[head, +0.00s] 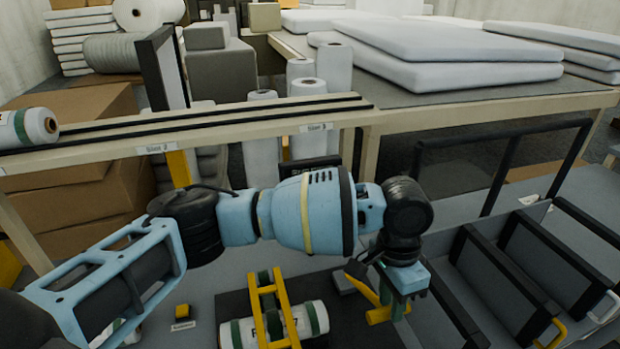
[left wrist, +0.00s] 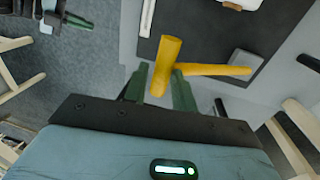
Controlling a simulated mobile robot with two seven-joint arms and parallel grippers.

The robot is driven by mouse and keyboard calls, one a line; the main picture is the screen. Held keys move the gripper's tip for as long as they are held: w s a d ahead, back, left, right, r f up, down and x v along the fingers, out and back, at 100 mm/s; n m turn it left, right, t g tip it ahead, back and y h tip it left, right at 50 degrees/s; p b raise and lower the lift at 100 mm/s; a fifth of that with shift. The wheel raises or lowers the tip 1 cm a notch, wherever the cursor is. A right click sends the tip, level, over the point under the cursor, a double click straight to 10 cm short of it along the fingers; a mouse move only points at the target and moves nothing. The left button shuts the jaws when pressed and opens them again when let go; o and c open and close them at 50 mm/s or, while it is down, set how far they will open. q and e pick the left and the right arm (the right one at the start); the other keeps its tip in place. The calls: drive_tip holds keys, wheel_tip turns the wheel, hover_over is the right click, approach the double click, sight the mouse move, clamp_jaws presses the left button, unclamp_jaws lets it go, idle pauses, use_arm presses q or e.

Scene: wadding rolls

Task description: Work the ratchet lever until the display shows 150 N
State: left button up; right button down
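The yellow lever, with a thick round crossbar at its end, stands beside my left gripper (head: 393,298) in the head view. In the left wrist view the lever's thin arm (left wrist: 218,70) runs right from the crossbar (left wrist: 167,62). The two green fingers of my left gripper (left wrist: 160,84) are on either side of the crossbar; whether they press on it I cannot tell. I can read no force value.
A white roll with green bands (head: 310,318) lies in a yellow frame (head: 268,305) on a dark mat. A small grey block (head: 343,283) is near the lever. A long bench edge (head: 200,138) crosses behind my arm.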

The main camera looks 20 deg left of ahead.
use_arm(q)
drive_tip(key=shift+w+a+r, duration=0.15)
drive_tip(key=shift+w+r, duration=0.05)
drive_tip(key=shift+r, duration=0.7)
drive_tip(key=shift+w+a+r, duration=0.1)
drive_tip(key=shift+w+r, duration=0.05)
drive_tip(key=shift+r, duration=0.7)
drive_tip(key=shift+f, duration=0.15)
drive_tip(key=shift+f, duration=1.25)
wheel_tip(320, 180, down, 7)
drive_tip(key=s+d, duration=0.2)
drive_tip(key=shift+s, duration=0.35)
drive_tip(key=shift+f, duration=0.1)
drive_tip(key=shift+w+a+r, duration=0.35)
drive_tip(key=shift+w+r, duration=0.1)
drive_tip(key=shift+r, duration=1.2)
drive_tip(key=shift+w+a+r, duration=0.3)
drive_tip(key=shift+w+r, duration=0.2)
drive_tip(key=shift+r, duration=1.2)
drive_tip(key=shift+w+a+r, duration=0.35)
drive_tip(key=shift+w+r, duration=0.1)
drive_tip(key=shift+r, duration=1.2)
drive_tip(key=shift+f, duration=0.1)
